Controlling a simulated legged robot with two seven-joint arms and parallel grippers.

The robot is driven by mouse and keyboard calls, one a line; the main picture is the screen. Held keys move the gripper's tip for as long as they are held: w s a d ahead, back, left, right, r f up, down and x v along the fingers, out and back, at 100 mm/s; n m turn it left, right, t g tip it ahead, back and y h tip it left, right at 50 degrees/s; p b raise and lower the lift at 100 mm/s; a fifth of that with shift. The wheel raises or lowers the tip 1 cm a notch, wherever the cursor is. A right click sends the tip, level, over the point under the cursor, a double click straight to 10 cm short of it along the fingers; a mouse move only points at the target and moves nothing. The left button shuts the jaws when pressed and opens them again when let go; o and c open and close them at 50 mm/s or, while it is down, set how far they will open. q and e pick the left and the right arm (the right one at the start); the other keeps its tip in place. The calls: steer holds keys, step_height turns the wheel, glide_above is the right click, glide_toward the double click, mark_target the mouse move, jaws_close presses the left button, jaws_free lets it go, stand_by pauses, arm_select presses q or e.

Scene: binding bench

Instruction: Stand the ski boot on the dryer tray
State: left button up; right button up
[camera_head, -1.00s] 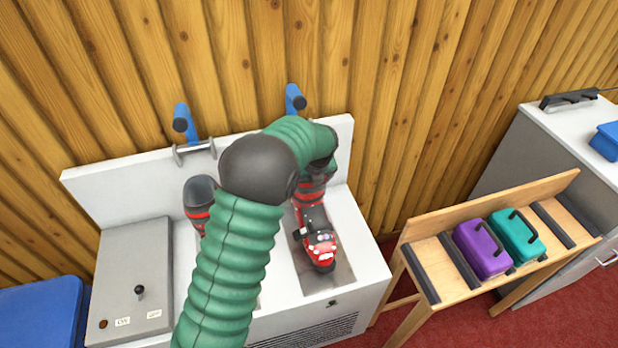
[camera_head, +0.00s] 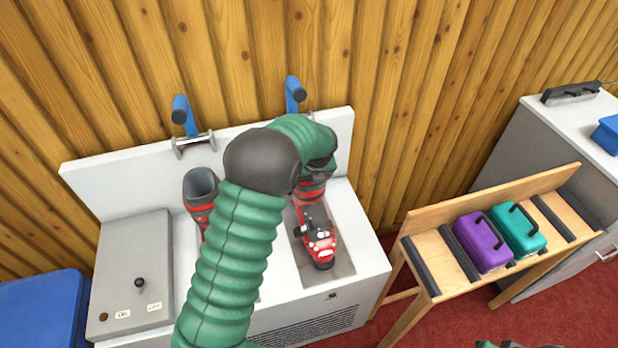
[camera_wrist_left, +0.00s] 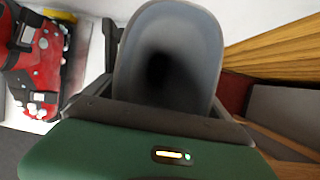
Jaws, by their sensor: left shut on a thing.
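A red and black ski boot (camera_head: 319,248) is at the right recess of the white dryer tray (camera_head: 368,258), toe toward me. My left gripper (camera_head: 313,184) is shut on its upper cuff, partly hidden by my green arm. In the left wrist view the boot's grey cuff opening (camera_wrist_left: 165,45) lies between the jaws. The boot looks close to upright; I cannot tell whether its sole touches the recess. A second boot (camera_head: 200,188) stands to the left, mostly behind my arm. It shows red at the left of the wrist view (camera_wrist_left: 38,70).
Two blue-handled wall fittings (camera_head: 183,115) rise behind the dryer. A grey control box (camera_head: 133,280) stands at its left. A wooden bench (camera_head: 428,265) holds a purple case (camera_head: 483,243) and a teal case (camera_head: 518,229). A grey cabinet (camera_head: 540,150) stands at far right.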

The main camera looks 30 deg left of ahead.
arm_select(q)
steer(key=o, duration=1.7)
steer(key=shift+r, duration=0.1)
steer(key=shift+o, duration=0.2)
steer(key=shift+s+d, duration=0.1)
steer(key=shift+s, duration=0.05)
